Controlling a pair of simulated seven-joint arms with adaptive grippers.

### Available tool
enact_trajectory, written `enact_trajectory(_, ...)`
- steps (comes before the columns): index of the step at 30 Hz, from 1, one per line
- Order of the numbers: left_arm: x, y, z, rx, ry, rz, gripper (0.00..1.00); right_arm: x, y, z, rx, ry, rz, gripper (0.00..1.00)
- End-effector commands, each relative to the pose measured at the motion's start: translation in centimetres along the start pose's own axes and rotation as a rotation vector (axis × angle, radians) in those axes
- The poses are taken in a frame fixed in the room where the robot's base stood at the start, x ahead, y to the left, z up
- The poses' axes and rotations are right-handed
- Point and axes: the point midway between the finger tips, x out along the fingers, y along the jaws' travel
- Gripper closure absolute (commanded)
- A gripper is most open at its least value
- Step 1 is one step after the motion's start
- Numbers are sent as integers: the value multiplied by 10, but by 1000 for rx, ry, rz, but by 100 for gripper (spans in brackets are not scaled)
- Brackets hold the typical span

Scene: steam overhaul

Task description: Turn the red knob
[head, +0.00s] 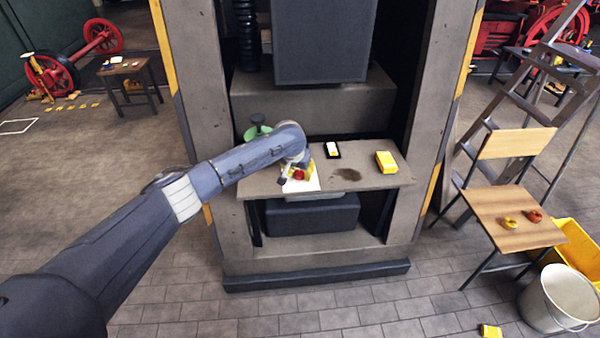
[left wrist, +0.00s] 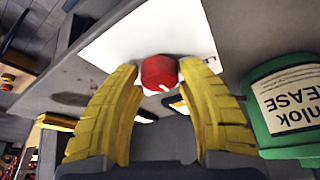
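The red knob (head: 299,174) sits on a white plate (head: 312,184) on the grey shelf of the machine. In the left wrist view the knob (left wrist: 159,73) is a short red cylinder with a small white mark on its lower edge. My left gripper (head: 297,177) is at the knob, its arm coming in from the left. My right gripper is not in view.
A green grease can (left wrist: 285,105) stands close to the right finger in the left wrist view. On the shelf (head: 372,180) are a phone-like device (head: 332,150) and a yellow box (head: 386,161). A chair (head: 512,215), ladder and bucket (head: 557,300) stand at right.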

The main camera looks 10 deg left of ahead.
Motion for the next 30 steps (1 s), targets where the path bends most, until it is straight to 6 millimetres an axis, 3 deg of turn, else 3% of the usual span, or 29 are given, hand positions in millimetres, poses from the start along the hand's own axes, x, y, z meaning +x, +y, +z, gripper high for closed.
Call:
enact_trajectory(1,0,0,0,0,0,0,69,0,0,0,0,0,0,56)
enact_trajectory(9,0,0,0,0,0,0,97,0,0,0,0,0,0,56)
enact_trajectory(20,0,0,0,-53,0,-22,98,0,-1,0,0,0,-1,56)
enact_trajectory(30,1,1,1,-300,-1,-123,98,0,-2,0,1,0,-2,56)
